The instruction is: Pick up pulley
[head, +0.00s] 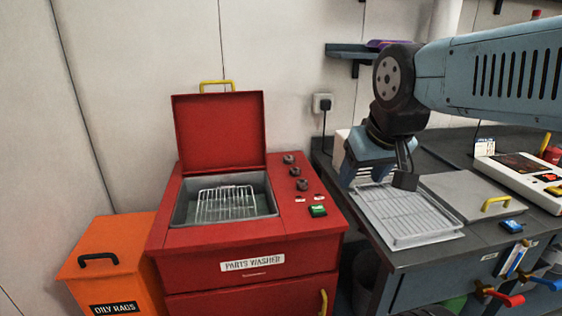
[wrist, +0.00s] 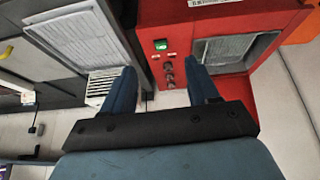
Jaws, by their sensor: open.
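I cannot make out a pulley in either view. My gripper (head: 377,179) hangs over the back left part of the grey bench, above the far end of the grey ribbed tray (head: 440,238). Its two blue fingers are spread apart with nothing between them. In the wrist view my gripper (wrist: 162,82) is also open and empty, its fingers on either side of the washer's dark knobs (wrist: 168,72), which lie beyond them. The gripper and forearm hide part of the bench behind them.
The red parts washer (head: 240,245) has its lid (head: 219,132) raised and a wire basket (head: 226,204) inside. An orange oily rags bin (head: 115,262) stands left. A grey lid with a yellow handle (head: 497,203) and a white control box (head: 520,175) lie right of the tray.

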